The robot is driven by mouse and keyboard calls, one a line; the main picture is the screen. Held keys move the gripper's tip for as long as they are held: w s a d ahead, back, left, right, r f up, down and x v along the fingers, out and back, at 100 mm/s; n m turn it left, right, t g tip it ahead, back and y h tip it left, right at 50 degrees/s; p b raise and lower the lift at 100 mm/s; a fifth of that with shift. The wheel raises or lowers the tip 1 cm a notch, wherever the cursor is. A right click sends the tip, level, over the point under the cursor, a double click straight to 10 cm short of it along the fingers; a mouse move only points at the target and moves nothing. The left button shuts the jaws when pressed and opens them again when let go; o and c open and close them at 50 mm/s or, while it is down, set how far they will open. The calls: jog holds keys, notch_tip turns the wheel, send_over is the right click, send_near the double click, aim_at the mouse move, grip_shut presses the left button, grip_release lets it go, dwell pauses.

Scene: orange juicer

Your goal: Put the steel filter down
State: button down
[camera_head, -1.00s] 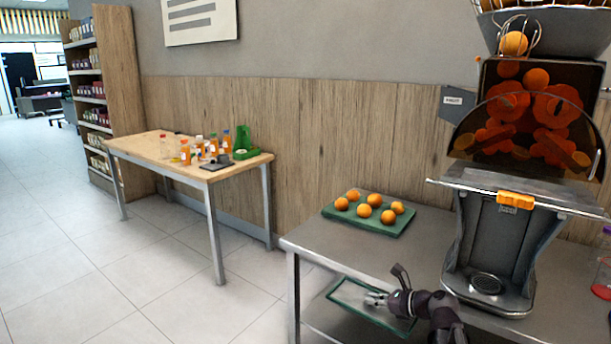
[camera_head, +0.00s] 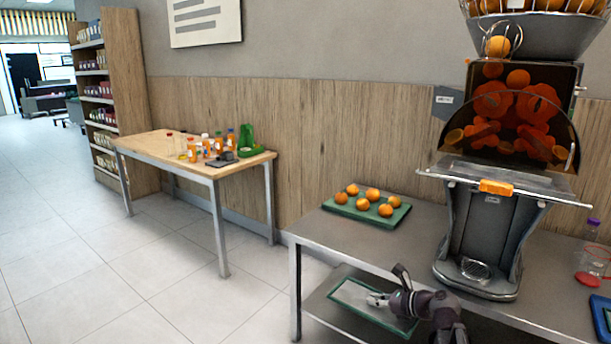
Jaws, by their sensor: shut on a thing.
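My gripper (camera_head: 377,299) is at the lower middle of the head view, in front of the steel counter. It shows small, with its fingers over the pale middle of a green-rimmed tray (camera_head: 346,281). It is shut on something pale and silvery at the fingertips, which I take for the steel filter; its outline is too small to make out. I cannot tell the height of the gripper above the tray. My arm hides the tray's right part.
The orange juicer (camera_head: 487,235) stands on the steel counter (camera_head: 330,230), with a green tray of oranges (camera_head: 397,217) to its left. A blue tray (camera_head: 602,312) and a purple-capped bottle (camera_head: 592,229) are at the right. A wooden table (camera_head: 150,147) with bottles stands at the left.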

jog(key=shift+w+r, duration=0.15)
jog(key=shift+r, duration=0.05)
jog(key=shift+r+p, duration=0.45)
jog(key=shift+p, duration=0.05)
notch_tip(320, 180, up, 27)
jog(key=p, duration=2.6)
jog(key=shift+f+p, duration=0.2)
jog(key=shift+p, duration=0.15)
jog(key=shift+w+d, duration=0.1)
